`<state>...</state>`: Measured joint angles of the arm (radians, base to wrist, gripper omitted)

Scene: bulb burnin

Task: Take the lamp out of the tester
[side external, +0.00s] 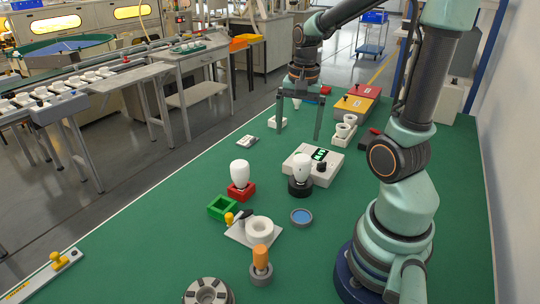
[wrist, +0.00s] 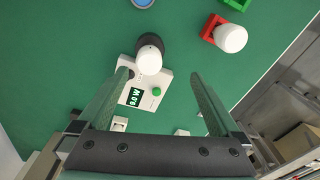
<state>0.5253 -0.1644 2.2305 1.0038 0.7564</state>
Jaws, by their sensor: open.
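The tester (side external: 327,178) is a white box with a lit green display and a black round socket (side external: 299,188) at its near side. A white lamp (side external: 302,167) stands upright in that socket. In the wrist view the lamp (wrist: 149,61) shows from above, partly covering the black socket (wrist: 150,41), beside the tester (wrist: 147,102) with its display and a green button. My gripper (side external: 298,135) is open and empty, pointing down above and beyond the tester. In the wrist view the lamp lies between and slightly ahead of the gripper's fingertips (wrist: 159,75).
A second white lamp (side external: 240,172) stands in a red holder (side external: 240,193), next to an empty green holder (side external: 222,208). A blue-centred dish (side external: 301,217) and a white block with a ring (side external: 259,228) are nearer. White cups (side external: 347,124) and coloured boxes (side external: 357,102) stand behind right.

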